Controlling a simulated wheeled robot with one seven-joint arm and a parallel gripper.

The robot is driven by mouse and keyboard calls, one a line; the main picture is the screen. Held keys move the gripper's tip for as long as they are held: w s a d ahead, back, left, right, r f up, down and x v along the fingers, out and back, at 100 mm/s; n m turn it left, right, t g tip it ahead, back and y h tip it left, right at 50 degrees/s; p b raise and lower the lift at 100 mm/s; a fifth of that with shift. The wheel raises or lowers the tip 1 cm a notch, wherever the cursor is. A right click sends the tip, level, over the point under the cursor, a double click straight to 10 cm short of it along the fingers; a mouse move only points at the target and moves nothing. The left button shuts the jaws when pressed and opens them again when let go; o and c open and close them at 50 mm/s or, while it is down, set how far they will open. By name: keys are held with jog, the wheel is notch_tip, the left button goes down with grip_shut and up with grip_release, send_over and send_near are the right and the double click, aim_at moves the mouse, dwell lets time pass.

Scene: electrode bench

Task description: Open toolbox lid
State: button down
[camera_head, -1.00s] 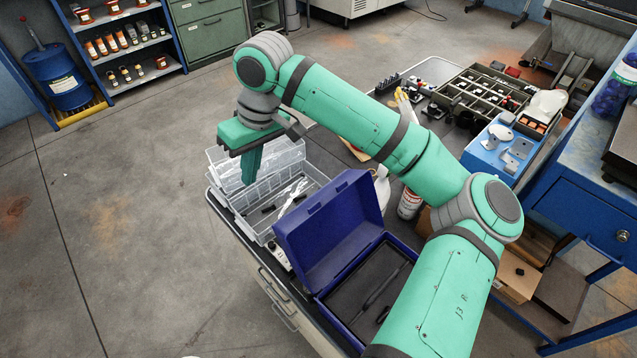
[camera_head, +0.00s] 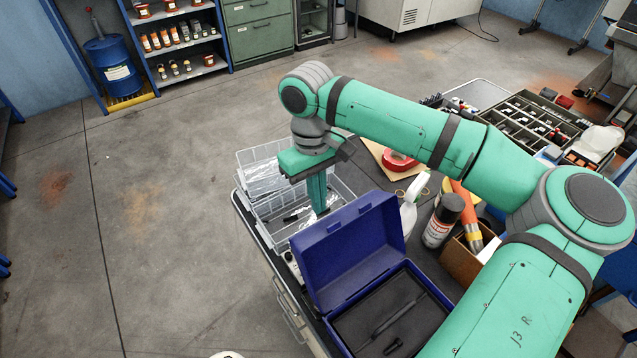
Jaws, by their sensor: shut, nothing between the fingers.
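The blue toolbox (camera_head: 424,272) stands on the near end of the bench top. Its lid (camera_head: 345,250) is raised and tilts back toward the left. A dark tool and a small dark piece lie on the dark lining inside.
A spray bottle (camera_head: 409,212), a dark can (camera_head: 441,222), an orange-handled item (camera_head: 467,205) and a red tape roll (camera_head: 398,160) stand to the right. The floor at left is clear.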

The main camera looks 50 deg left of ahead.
aim_at(327, 225)
jog(key=shift+s+f, duration=0.15)
jog(key=shift+f, duration=0.75)
jog(key=d, duration=0.1)
jog(key=d+r, duration=0.1)
jog(key=d, duration=0.1)
jog(key=shift+s+r, duration=0.1)
jog(key=shift+s+d+r, duration=0.15)
jog(key=shift+d+r, duration=0.05)
jog(key=shift+d, duration=0.2)
